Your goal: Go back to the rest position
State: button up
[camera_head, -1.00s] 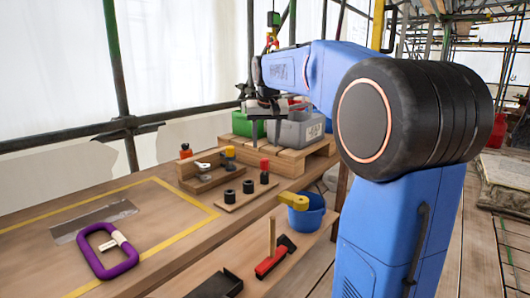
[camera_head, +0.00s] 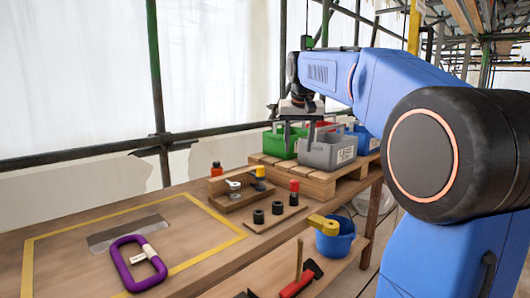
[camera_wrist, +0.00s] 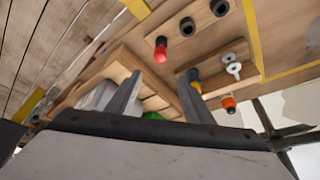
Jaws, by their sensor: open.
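My gripper (camera_head: 297,128) is open and empty in the head view, in the air above the bench and in front of the coloured bins. In the wrist view the two fingers of my gripper (camera_wrist: 160,95) are spread apart with nothing between them. My fingers touch none of these.
A green bin (camera_head: 283,143) and a grey bin (camera_head: 322,153) stand on a pallet (camera_head: 300,178). A purple sling (camera_head: 124,268) lies inside the yellow outline. A blue bucket (camera_head: 336,243) hangs by the bench edge. Scaffold poles (camera_head: 158,90) stand behind.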

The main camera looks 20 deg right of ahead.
jog(key=s+a+f+n, duration=0.1)
jog(key=s+a+f, duration=0.4)
jog(key=s+f, duration=0.4)
jog(key=s+a+f+n+y, duration=0.1)
jog(key=s+a+f, duration=0.4)
jog(key=s+f, duration=0.5)
jog(key=s+a+f+n+y, duration=0.1)
jog(key=s+a+f+n, duration=0.2)
jog(key=s+f, duration=0.6)
jog(key=s+a, duration=0.2)
jog(key=s, duration=0.3)
jog(key=shift+s+a+f+t, duration=0.3)
jog(key=shift+s+a+f, duration=0.05)
jog(key=shift+f, duration=0.05)
